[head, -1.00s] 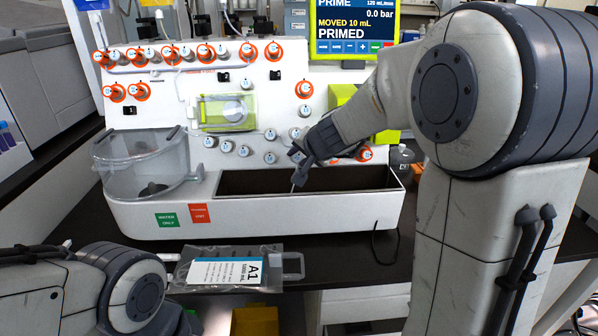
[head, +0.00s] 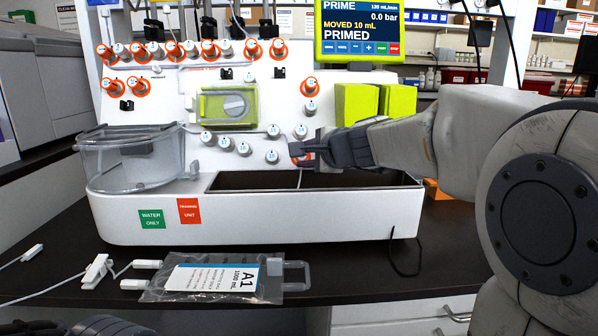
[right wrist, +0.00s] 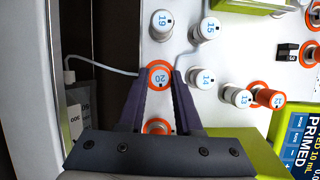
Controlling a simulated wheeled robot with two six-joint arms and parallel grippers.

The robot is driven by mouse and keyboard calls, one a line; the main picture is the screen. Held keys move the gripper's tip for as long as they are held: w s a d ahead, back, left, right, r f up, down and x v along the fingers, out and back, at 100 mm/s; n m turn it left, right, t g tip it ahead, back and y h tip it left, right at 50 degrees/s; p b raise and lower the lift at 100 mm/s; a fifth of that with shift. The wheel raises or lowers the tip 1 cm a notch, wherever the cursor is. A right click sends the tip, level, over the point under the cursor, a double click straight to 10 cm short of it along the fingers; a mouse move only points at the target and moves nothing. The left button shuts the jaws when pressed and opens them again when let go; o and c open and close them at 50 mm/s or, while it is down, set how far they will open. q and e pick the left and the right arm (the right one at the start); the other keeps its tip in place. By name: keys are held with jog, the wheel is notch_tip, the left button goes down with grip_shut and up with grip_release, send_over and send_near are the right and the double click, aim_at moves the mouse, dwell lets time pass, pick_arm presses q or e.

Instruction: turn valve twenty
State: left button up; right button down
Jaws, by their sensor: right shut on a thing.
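Valve 20 (right wrist: 159,77) is a round knob with a blue-and-white "20" label and an orange ring, on the white front panel of the cell processor (head: 150,216). My right gripper (right wrist: 160,84) is shut on it, one dark finger on either side of the knob. In the head view my right gripper (head: 300,152) reaches in from the right, just above the tray recess, and mostly hides the valve; a bit of orange shows beside it.
Valves 14 (right wrist: 203,78), 15 (right wrist: 206,29) and 19 (right wrist: 161,22) stand close by. A clear lidded container (head: 130,162) is at the left. An A1 bag (head: 215,280) lies on the black bench in front. The screen (head: 360,30) reads PRIMED.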

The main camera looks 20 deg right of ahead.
jog(key=shift+f+m+t+b, duration=0.1)
jog(key=shift+m+t+b, duration=0.2)
jog(key=shift+m+b, duration=0.5)
jog(key=c, duration=0.6)
grip_release()
jog(key=shift+s, duration=0.1)
